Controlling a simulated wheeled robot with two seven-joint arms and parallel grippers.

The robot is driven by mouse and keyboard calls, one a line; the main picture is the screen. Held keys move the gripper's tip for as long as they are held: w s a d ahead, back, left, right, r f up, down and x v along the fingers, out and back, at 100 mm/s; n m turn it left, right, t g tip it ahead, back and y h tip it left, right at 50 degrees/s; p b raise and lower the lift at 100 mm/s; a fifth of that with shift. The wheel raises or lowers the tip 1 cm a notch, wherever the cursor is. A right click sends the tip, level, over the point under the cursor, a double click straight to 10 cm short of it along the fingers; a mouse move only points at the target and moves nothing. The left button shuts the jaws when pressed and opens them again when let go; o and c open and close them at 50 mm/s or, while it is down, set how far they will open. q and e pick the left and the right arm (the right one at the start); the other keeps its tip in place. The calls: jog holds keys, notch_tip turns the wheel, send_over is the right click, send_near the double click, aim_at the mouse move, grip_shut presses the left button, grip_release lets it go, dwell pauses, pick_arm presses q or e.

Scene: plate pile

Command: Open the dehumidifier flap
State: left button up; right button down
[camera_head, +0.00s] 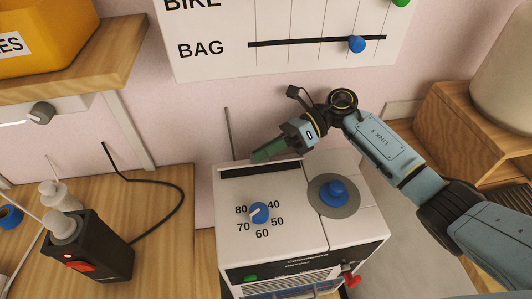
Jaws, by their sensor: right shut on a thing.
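The dehumidifier (285,215) is a white box with a dial on top, a blue knob on a grey disc and a dark grille on its front. A long dark strip (258,171) runs along the back of its top, at the flap. My right gripper (262,155) has green fingers and reaches in from the right over the back edge. It is shut on the flap there; its fingertips hide the exact contact. The strip looks dark, and how far the flap stands open cannot be told. My left gripper is not in view.
A wooden desk (160,215) lies to the left with a black bottle-topped device (88,245) and a black cable. A shelf (85,75) with a yellow bin (45,35) is above it. A wooden cabinet (450,130) stands at right. A thin rod rises behind the dehumidifier.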

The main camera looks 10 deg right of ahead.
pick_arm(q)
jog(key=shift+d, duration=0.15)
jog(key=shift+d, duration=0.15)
pick_arm(e)
jog(key=c, duration=1.4)
grip_release()
jog(key=shift+c, duration=0.2)
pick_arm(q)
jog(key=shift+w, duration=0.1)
